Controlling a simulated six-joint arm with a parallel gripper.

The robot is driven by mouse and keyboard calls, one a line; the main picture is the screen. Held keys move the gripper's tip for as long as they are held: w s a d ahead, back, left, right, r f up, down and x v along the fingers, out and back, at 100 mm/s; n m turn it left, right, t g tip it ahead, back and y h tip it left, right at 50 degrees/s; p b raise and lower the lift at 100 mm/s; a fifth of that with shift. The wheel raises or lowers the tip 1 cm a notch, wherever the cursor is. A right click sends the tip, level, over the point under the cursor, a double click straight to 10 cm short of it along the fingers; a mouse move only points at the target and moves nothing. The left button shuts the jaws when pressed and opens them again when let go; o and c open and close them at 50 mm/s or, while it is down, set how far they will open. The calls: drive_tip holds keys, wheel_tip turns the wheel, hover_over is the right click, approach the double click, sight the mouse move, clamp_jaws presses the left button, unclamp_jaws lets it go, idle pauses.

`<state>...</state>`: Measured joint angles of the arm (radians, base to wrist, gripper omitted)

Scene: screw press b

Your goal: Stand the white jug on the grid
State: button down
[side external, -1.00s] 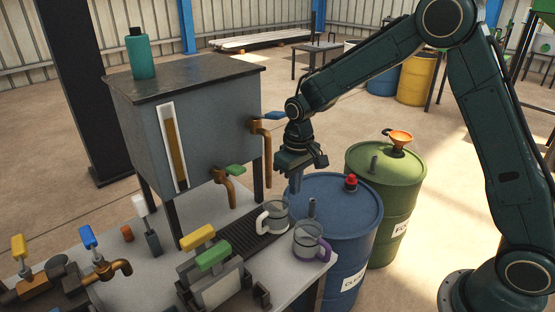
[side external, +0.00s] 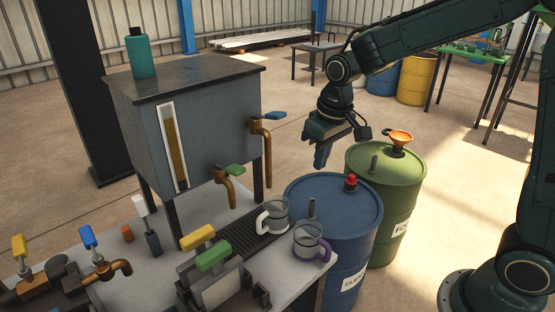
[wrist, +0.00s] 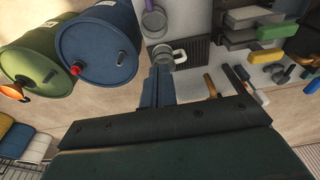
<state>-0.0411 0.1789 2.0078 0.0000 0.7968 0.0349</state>
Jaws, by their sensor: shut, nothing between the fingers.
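The white jug (side external: 277,215), a clear jug with a white handle, stands upright at the right end of the dark slotted grid (side external: 243,238). In the wrist view the jug (wrist: 162,56) sits over one end of the grid (wrist: 197,48), its handle toward the grid's middle. My gripper (side external: 321,160) is shut and empty, up above the blue drum and clear of the jug. Its fingers also show in the wrist view (wrist: 159,78), where they overlap nothing of the jug's handle.
A jug with a purple handle (side external: 308,241) stands at the bench's right corner, close to the white jug. A grey tank (side external: 205,120) with copper taps rises behind the grid. A blue drum (side external: 335,225) and a green drum (side external: 390,180) stand right of the bench.

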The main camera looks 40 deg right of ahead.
drive_tip(key=shift+t, duration=0.3)
drive_tip(key=shift+s+d+r, duration=0.2)
drive_tip(key=shift+s+r, duration=1.4)
drive_tip(key=shift+s, duration=0.1)
drive_tip(key=c, duration=2.1)
unclamp_jaws()
